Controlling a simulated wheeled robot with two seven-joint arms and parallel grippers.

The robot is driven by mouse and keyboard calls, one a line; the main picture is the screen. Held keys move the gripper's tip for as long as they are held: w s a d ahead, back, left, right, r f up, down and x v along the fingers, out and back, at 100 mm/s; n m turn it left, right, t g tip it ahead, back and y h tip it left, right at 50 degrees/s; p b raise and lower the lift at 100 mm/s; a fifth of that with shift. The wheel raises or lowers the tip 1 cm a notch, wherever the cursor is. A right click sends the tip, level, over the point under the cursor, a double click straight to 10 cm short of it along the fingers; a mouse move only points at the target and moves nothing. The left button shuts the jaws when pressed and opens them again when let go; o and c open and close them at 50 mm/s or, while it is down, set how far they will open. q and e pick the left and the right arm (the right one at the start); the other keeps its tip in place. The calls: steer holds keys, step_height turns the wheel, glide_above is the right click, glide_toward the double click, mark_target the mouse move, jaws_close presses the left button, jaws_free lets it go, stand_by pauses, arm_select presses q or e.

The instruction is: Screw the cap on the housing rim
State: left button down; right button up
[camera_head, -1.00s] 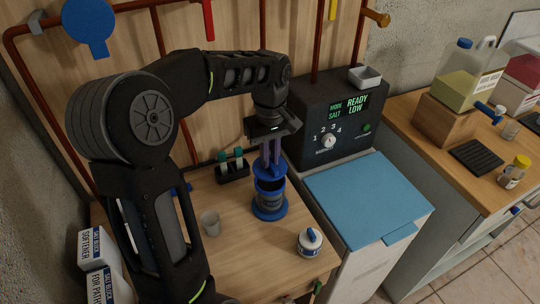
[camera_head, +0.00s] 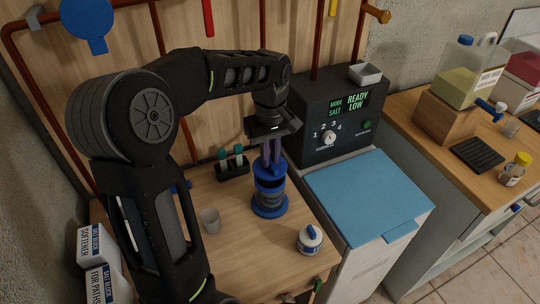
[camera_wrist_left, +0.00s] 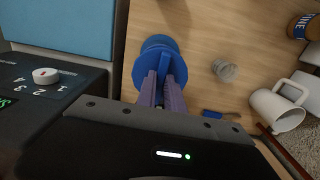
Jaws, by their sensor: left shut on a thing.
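My left gripper (camera_head: 271,156) points down and is shut on the blue cap (camera_head: 267,172) above the housing. In the left wrist view its fingers (camera_wrist_left: 163,92) close on the raised ridge of the cap (camera_wrist_left: 145,75). The housing (camera_head: 270,201) is a dark blue-grey cylinder on a wide blue foot, upright on the wooden bench. The cap is in line with the housing top, but I cannot tell whether it touches the rim, which is hidden. My right gripper is not in view.
A grey cup (camera_head: 209,220) stands left of the housing, and a white-and-blue jar (camera_head: 310,239) stands to its front right. A dark rack with green-topped bottles (camera_head: 232,170) is behind. A black control box (camera_head: 330,125) and blue lid (camera_head: 370,195) lie to the right.

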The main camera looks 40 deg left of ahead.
arm_select(q)
steer(key=shift+f, duration=0.2)
stand_by(0.5)
steer(key=shift+f+b, duration=0.6)
steer(key=shift+f, duration=0.15)
steer(key=shift+f+b, duration=0.35)
steer(key=shift+f, duration=0.25)
stand_by(1.0)
steer(key=c, duration=0.9)
jaws_free()
steer(key=shift+r, duration=0.1)
steer(key=shift+r+p, duration=1.6)
steer(key=shift+r, duration=0.35)
